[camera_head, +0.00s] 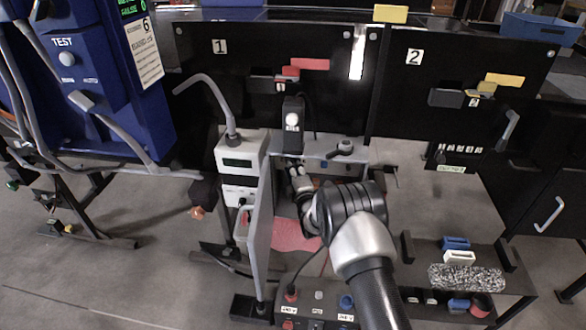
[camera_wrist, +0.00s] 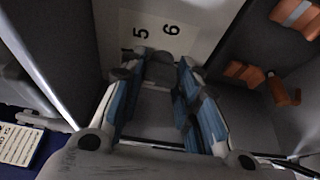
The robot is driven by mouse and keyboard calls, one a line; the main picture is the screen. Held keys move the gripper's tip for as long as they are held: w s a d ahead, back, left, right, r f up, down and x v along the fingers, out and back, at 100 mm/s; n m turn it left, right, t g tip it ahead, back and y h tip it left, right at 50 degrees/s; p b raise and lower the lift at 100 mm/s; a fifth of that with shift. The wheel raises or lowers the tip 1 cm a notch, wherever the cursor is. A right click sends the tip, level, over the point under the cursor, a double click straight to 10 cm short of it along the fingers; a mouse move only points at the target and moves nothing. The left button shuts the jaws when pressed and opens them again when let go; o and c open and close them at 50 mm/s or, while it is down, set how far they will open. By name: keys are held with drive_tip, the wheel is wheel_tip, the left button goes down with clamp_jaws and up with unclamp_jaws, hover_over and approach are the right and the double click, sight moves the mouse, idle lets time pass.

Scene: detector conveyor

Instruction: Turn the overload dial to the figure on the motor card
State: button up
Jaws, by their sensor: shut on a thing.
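My gripper (camera_wrist: 160,75) shows in the wrist view with its two blue-padded fingers around a grey knob, the overload dial (camera_wrist: 160,62), and it is shut on it. The white scale plate (camera_wrist: 190,33) behind the dial shows a 5 and a 6, turned sideways, and a partly covered mark. I cannot tell exactly where the dial points. In the head view my gripper (camera_head: 297,178) reaches into the open grey cabinet (camera_head: 260,235), and the dial is hidden there. A white printed card (camera_wrist: 17,145) lies at the lower left of the wrist view; its text is too small to read.
Orange parts (camera_wrist: 285,90) sit on the cabinet's right side in the wrist view. In the head view, black panels 1 (camera_head: 240,75) and 2 (camera_head: 440,75) stand behind, and a meter box (camera_head: 240,165) stands left of the cabinet. A blue machine (camera_head: 110,90) is farther left.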

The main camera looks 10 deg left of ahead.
drive_tip(key=shift+m, duration=0.3)
drive_tip(key=shift+a+f+m+t+h, duration=0.1)
drive_tip(key=shift+m+t+h, duration=0.9)
drive_tip(key=shift+m, duration=2.4)
drive_tip(key=shift+a+f+m+t+h, duration=0.15)
drive_tip(key=shift+m+t+h, duration=0.85)
drive_tip(key=shift+m, duration=2.4)
drive_tip(key=shift+a+f+m+t+h, duration=0.1)
drive_tip(key=shift+m+t+h, duration=0.9)
drive_tip(key=shift+m, duration=2.4)
drive_tip(key=shift+m+h, duration=0.3)
drive_tip(key=shift+h, duration=0.1)
drive_tip(key=o, duration=1)
drive_tip(key=shift+o, duration=0.2)
